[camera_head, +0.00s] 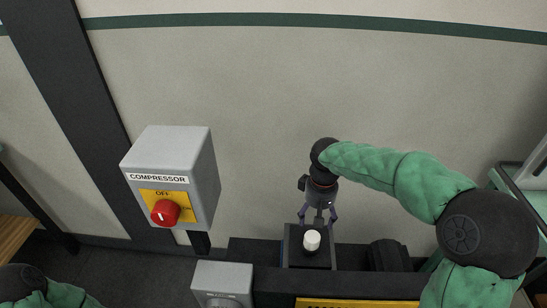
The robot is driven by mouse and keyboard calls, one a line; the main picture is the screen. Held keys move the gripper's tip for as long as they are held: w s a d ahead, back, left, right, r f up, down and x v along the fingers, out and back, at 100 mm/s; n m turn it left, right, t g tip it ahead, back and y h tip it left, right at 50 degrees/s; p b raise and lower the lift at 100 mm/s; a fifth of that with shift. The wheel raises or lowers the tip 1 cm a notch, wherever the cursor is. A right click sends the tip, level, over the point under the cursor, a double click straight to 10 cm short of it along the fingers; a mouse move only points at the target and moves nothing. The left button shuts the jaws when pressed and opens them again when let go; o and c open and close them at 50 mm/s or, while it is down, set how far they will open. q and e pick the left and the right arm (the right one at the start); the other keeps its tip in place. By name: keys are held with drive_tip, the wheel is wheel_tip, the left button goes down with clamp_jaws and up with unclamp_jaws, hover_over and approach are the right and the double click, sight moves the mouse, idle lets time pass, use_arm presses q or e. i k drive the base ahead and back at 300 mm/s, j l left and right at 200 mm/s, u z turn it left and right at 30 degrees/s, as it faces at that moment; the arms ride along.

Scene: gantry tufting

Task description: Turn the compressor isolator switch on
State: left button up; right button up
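The compressor isolator is a grey box (205,170) labelled COMPRESSOR, at the left of the head view. Its red rotary knob (166,212) sits on a yellow plate (184,200), with OFF printed above the knob. A white mark on the knob points roughly up, toward OFF. My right gripper (320,218) points down, well to the right of the box and apart from it. Its fingers look spread, with nothing visibly held. My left arm shows only in the bottom left corner; its gripper is out of view.
A dark box with a white knob (312,240) stands just below my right gripper. A second grey box (222,282) is at the bottom centre. A dark post (75,85) runs behind the isolator. The wall between isolator and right gripper is clear.

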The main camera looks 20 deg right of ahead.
sight(166, 213)
drive_tip(key=k, duration=1)
